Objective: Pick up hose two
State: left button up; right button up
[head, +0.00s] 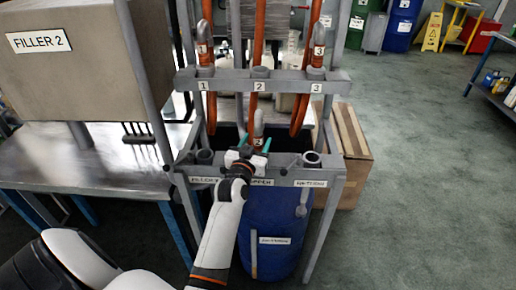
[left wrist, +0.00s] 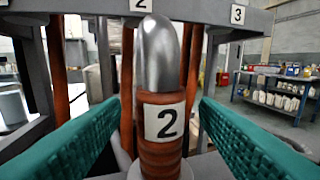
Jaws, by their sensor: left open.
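Hose two (head: 259,122) is orange with a silver rounded nozzle end and a "2" label. In the head view it stands upright at the middle of the rack's lower bar. In the left wrist view hose two (left wrist: 162,140) fills the middle, its nozzle pointing up. My left gripper (head: 255,143) is open at hose two, its teal fingers on either side. The left wrist view shows a gap between each finger of the left gripper (left wrist: 160,108) and the hose. The hose's lower end is hidden. My right gripper is not in view.
The grey rack's upper bar (head: 232,83) carries labels 1, 2 and 3. Orange hose one (head: 205,62) and hose three (head: 317,65) hang either side. A blue barrel (head: 268,222) stands below, a cardboard box (head: 353,150) at right. The Filler 2 machine (head: 85,75) is at left.

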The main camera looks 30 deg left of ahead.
pick_arm(q)
jog(key=shift+x, duration=1.05)
grip_shut()
jog(key=shift+r, duration=0.15)
notch_tip(320, 180, up, 18)
